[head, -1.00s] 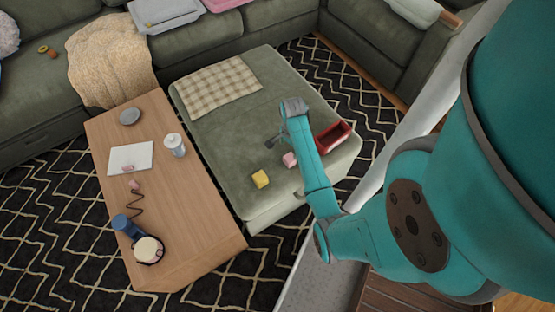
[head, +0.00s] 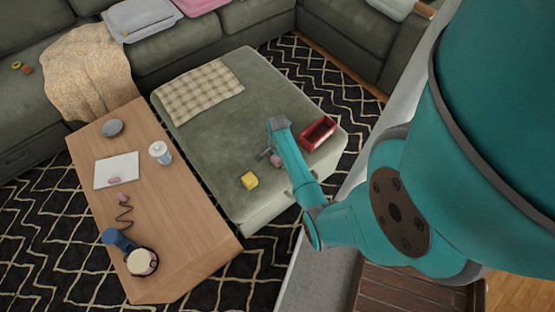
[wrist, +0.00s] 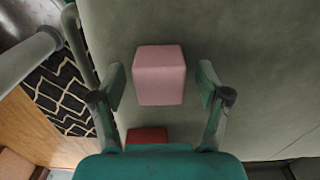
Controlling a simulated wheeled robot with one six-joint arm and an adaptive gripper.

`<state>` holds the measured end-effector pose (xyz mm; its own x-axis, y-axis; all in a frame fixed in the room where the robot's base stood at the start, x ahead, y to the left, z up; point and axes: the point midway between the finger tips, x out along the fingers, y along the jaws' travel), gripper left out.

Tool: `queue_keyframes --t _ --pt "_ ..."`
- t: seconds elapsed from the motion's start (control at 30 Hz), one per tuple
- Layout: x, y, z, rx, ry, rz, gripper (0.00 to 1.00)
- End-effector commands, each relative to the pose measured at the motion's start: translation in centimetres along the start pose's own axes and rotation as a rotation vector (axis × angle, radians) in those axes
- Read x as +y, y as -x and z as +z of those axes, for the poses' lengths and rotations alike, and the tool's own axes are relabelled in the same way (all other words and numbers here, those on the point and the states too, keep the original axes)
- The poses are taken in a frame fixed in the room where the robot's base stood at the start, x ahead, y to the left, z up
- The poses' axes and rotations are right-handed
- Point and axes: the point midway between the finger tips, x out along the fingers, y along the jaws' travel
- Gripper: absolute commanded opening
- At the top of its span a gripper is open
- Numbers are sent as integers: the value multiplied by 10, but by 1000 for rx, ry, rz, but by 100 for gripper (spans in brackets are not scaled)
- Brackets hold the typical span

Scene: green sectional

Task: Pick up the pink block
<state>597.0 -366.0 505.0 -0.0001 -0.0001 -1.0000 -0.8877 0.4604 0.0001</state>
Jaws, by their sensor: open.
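The pink block (wrist: 160,75) rests on the green ottoman (wrist: 255,50). In the wrist view it lies between and slightly beyond the two open fingers of my gripper (wrist: 160,88), with a gap on each side. My gripper is empty.
A yellow block (head: 249,181) sits to the left on the ottoman. A red open box (head: 318,133) stands to the right, behind my arm. A checkered cloth (head: 202,92) covers the far left part. A wooden table (head: 180,215) is beside the ottoman.

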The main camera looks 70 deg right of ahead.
Motion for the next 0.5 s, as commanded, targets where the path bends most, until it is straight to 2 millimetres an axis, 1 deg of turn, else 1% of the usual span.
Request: queue_keyframes --t 0.1,0.27,0.37,0.4,0.47,0.5 --pt "0 -4 0 0 0 1 76" --pt "0 -4 0 0 0 0 76" --pt "0 -4 0 0 0 0 54" --pt "0 -4 0 0 0 0 44" --pt "0 -4 0 0 0 0 29" --pt "0 -4 0 0 0 0 19"
